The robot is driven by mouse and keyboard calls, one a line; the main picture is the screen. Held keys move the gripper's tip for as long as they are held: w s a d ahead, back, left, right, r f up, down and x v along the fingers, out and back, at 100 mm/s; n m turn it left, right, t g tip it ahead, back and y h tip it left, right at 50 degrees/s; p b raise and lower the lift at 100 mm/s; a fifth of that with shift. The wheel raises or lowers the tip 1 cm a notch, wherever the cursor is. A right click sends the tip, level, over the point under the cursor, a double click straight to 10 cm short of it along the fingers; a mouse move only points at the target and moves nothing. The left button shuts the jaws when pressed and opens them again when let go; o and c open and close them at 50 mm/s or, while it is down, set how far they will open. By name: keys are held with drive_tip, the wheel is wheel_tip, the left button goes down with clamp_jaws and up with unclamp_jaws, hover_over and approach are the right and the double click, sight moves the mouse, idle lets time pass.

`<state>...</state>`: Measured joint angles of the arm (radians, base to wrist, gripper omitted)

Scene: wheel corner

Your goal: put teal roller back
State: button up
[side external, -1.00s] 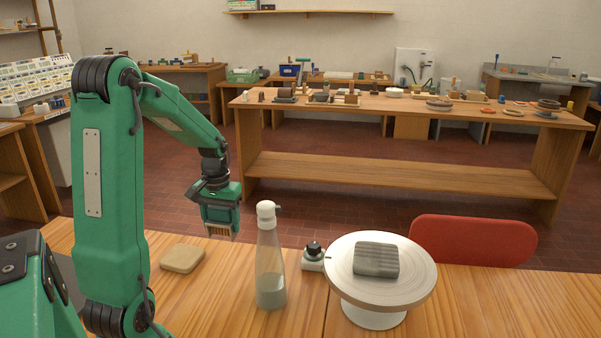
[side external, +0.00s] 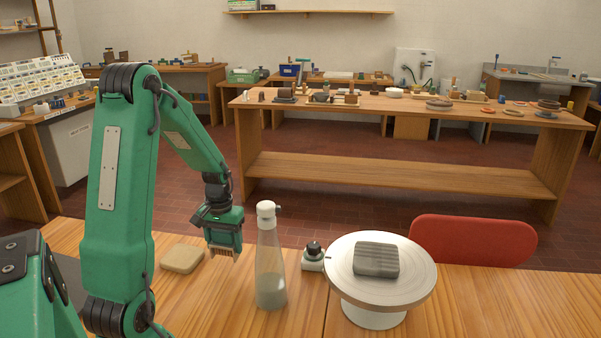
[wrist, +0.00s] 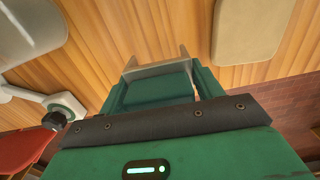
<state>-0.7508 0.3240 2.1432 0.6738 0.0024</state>
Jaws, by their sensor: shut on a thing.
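My gripper (side external: 223,254) hangs above the wooden table, between the tan pad and the spray bottle in the picture. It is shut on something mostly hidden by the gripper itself. In the wrist view a dark teal piece with a pale grey bar shows between the fingertips (wrist: 157,66); I take it for the teal roller, but its shape is unclear. In the side view a ribbed tan edge shows at the gripper's lower end. No other teal roller is seen on the table.
A clear bottle (side external: 269,275) stands just right of my gripper. A tan pad (side external: 182,258) lies left. A small black-knobbed device (side external: 313,258) stands beside the wheel (side external: 345,285), which bears a grey ribbed block (side external: 376,260). A red chair back (side external: 470,241) stands behind the table.

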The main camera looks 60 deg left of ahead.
sight(225, 251)
drive_tip(key=shift+f, duration=1.4)
drive_tip(key=shift+f, duration=0.2)
drive_tip(key=o, duration=1.6)
drive_tip(key=shift+d+r, duration=0.1)
drive_tip(key=shift+r, duration=3.85)
